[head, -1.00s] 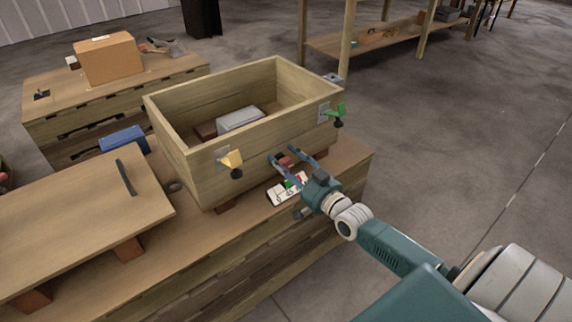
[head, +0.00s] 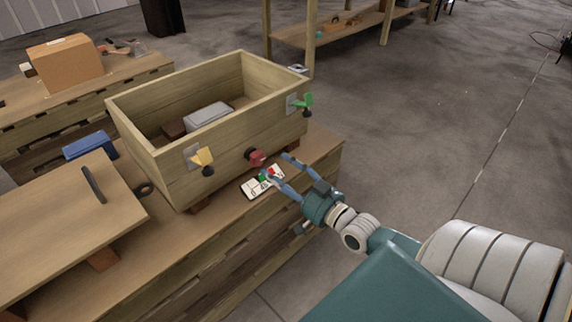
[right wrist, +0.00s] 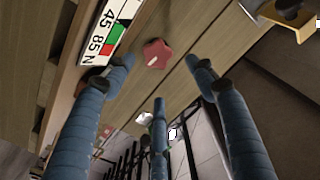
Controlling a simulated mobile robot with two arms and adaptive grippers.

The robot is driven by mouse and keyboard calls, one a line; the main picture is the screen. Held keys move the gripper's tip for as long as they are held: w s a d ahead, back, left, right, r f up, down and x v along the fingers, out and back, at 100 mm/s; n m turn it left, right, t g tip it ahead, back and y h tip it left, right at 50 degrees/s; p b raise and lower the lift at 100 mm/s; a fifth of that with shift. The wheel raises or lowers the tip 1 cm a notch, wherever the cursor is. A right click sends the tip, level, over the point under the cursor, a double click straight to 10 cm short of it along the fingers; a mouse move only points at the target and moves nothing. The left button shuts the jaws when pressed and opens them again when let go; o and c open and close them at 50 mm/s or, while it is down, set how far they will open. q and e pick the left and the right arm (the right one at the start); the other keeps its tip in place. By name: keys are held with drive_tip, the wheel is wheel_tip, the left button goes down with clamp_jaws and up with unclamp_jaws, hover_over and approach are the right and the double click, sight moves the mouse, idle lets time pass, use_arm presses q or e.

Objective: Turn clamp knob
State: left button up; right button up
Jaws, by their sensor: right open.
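The red clamp knob (head: 256,156) sits on the front wall of the open wooden box (head: 165,183). In the right wrist view the knob (right wrist: 157,54) is star-shaped with a pale mark on it. My right gripper (head: 276,165) is open and empty, just in front of and right of the knob, apart from it. In the wrist view its blue fingers (right wrist: 160,82) spread below and to both sides of the knob. A white scale card (head: 262,182) with red and green patches lies below the knob. My left gripper is not in view.
A yellow latch (head: 203,157) and a green latch (head: 305,101) stick out from the box front on either side of the knob. A wooden lid (head: 60,228) with a dark handle lies at left. The floor at right is clear.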

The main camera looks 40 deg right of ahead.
drive_tip(key=shift+s+d, duration=0.1)
drive_tip(key=shift+s, duration=1.15)
